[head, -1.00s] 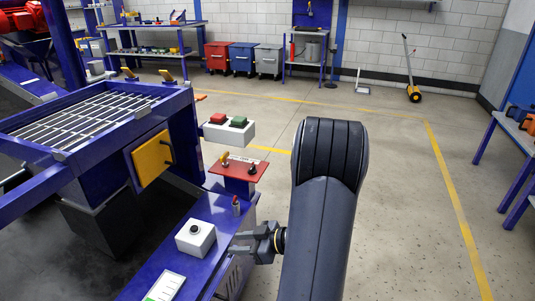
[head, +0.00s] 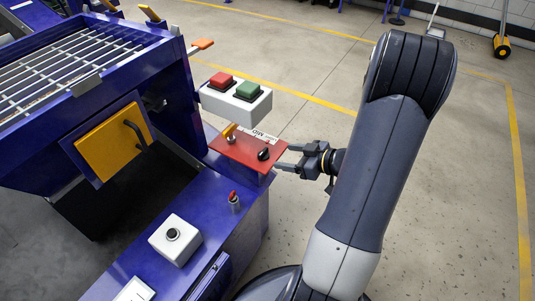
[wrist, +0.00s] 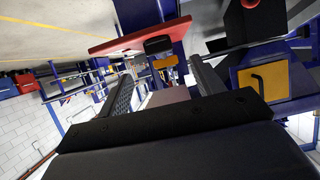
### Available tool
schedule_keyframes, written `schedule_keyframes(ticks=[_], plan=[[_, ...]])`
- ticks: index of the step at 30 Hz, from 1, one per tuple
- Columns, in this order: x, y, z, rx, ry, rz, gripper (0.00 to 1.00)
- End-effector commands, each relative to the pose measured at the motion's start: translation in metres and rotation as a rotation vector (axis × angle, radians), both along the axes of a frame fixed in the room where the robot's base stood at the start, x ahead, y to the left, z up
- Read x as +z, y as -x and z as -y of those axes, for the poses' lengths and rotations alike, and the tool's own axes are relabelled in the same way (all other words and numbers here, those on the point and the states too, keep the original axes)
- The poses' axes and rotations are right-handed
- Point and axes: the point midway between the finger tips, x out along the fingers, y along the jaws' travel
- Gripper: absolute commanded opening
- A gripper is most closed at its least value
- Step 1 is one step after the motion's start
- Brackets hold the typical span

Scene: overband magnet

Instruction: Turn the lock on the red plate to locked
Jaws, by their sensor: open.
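The red plate (head: 240,152) sits on a blue post at the bench end. It carries a yellow-handled switch (head: 230,131) on its left and a black knob (head: 263,154) on its right. I cannot tell from the markings which is the lock, or its set position. My gripper (head: 281,157) is open and empty just right of the plate, its fingers pointing at the black knob.
A white box with red and green buttons (head: 235,98) stands behind the plate. A small red-topped part (head: 234,202) and a white box with a black button (head: 175,240) stand in front on the blue bench. A yellow door (head: 112,144) is at left.

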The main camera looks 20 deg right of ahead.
Motion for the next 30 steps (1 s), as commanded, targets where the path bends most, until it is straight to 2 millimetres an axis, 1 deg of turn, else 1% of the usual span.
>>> schedule_keyframes(ticks=[1, 6, 13, 18, 26, 27, 30], plan=[[-0.007, -0.007, -0.006, 0.005, 0.000, 0.000, 0.64], [-0.019, -0.031, -0.022, 0.005, 0.000, 0.000, 0.64], [-0.029, -0.055, -0.037, 0.003, 0.001, 0.001, 0.64], [-0.032, -0.063, -0.042, 0.001, 0.000, 0.000, 0.64], [-0.032, -0.064, -0.042, 0.000, 0.000, 0.000, 0.64], [-0.032, -0.064, -0.042, 0.000, 0.000, 0.000, 0.63], [-0.032, -0.064, -0.042, 0.000, 0.000, 0.000, 0.55]])
